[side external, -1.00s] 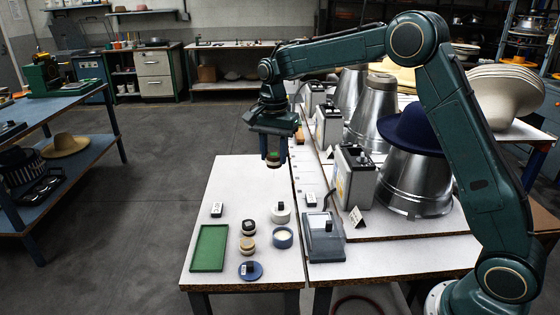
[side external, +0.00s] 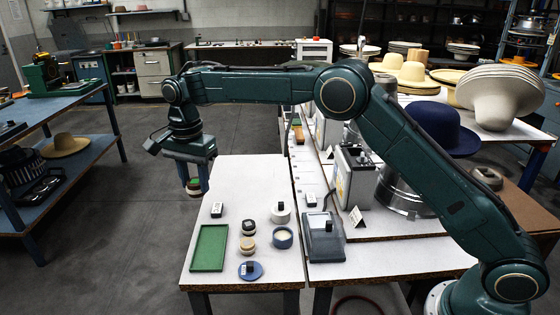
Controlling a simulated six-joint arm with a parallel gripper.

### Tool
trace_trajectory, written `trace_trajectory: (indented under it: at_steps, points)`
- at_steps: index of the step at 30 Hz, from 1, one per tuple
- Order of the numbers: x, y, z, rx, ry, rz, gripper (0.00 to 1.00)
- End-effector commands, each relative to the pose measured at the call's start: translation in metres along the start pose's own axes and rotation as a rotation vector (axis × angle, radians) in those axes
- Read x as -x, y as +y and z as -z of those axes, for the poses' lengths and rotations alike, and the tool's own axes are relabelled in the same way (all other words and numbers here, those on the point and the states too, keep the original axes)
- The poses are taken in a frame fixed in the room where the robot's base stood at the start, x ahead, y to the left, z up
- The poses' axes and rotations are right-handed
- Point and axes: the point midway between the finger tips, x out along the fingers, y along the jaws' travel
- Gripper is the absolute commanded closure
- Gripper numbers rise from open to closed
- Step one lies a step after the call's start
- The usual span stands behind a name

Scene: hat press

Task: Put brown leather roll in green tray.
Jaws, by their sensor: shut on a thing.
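My gripper (side external: 194,187) points down beyond the left edge of the white table, behind the green tray in the picture. It is shut on a small brown roll (side external: 194,188), mostly hidden between the fingers, with a bit of green showing on it. It appears to be the brown leather roll. The green tray (side external: 209,249) lies flat and empty at the front left of the white table. The held roll is raised and well apart from the tray.
A grey box device (side external: 323,238) stands further right. The table's back half is clear.

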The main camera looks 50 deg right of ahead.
Motion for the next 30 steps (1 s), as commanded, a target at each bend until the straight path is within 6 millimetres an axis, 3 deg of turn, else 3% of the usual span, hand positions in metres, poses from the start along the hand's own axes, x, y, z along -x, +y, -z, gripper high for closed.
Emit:
trace_trajectory:
  at_steps: [8, 24, 30]
  points:
    - [-0.025, 0.001, 0.001, 0.000, -0.001, -0.005, 0.86]
    - [-0.126, 0.001, 0.001, 0.000, 0.000, -0.004, 0.86]
    - [-0.151, 0.001, 0.001, 0.000, 0.000, -0.003, 0.86]
